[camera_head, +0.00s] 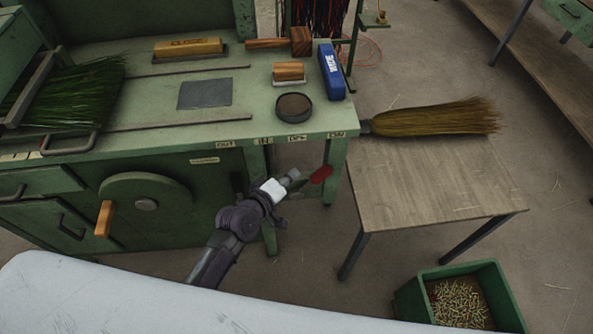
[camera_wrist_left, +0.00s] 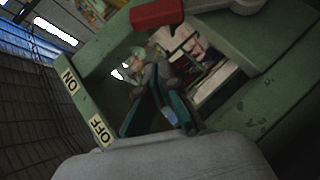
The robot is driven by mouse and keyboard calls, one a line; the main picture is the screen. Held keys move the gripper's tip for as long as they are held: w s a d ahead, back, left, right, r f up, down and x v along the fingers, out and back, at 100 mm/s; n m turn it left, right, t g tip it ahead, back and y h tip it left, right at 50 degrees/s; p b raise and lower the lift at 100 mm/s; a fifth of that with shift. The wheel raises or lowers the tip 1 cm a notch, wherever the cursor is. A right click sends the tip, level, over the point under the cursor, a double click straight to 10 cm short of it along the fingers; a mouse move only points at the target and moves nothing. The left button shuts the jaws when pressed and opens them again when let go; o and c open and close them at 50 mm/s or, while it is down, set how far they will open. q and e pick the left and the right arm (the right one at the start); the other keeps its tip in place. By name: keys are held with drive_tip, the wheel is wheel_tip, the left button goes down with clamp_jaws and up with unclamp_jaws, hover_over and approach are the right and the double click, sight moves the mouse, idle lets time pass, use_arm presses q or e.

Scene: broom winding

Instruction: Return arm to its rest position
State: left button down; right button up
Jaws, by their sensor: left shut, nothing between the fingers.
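My left gripper (camera_head: 300,181) is shut and empty. It hangs in front of the green bench in the head view, its tip just left of a red handle (camera_head: 321,173) below the bench's front edge. I cannot tell if they touch. In the left wrist view the gripper's dark fingers (camera_wrist_left: 160,100) show in the middle, close together. A red block-shaped part (camera_wrist_left: 157,14), probably the same handle, is at the top there, apart from the fingers. My left arm reaches up from the bottom of the head view. My right gripper is not in view.
The green bench (camera_head: 240,130) holds a blue box (camera_head: 331,72), a round dark tin (camera_head: 294,107) and wooden tools. A broom head (camera_head: 435,118) lies on the wooden side table (camera_head: 430,185). A green bin (camera_head: 485,275) stands on the floor. An orange-handled wheel (camera_head: 146,204) is at left.

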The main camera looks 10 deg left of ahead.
use_arm(q)
drive_tip(key=d+v, duration=0.1)
drive_tip(key=v, duration=0.4)
drive_tip(key=s+a+f+m+g+y, duration=0.25)
drive_tip(key=s+f, duration=0.35)
drive_tip(key=f, duration=0.6)
drive_tip(key=s+a+f+m+g+y, duration=0.15)
drive_tip(key=s+a+f+g, duration=0.35)
drive_tip(key=f, duration=0.8)
drive_tip(key=s+a+f+m+g, duration=0.1)
drive_tip(key=s+f+m, duration=0.1)
drive_tip(key=s+f, duration=0.3)
drive_tip(key=s+a+f+m+g+y, duration=0.1)
drive_tip(key=s+f, duration=0.4)
drive_tip(key=s, duration=0.8)
drive_tip(key=s+a+f+m+g+y, duration=0.1)
drive_tip(key=s+a+f+m+g, duration=0.1)
drive_tip(key=s, duration=0.8)
wheel_tip(320, 180, down, 4)
drive_tip(key=shift+a+r+m, duration=0.2)
drive_tip(key=shift+a+m, duration=0.4)
drive_tip(key=shift+m, duration=0.6)
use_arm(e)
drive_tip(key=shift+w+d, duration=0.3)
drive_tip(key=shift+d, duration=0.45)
use_arm(q)
drive_tip(key=shift+s, duration=0.1)
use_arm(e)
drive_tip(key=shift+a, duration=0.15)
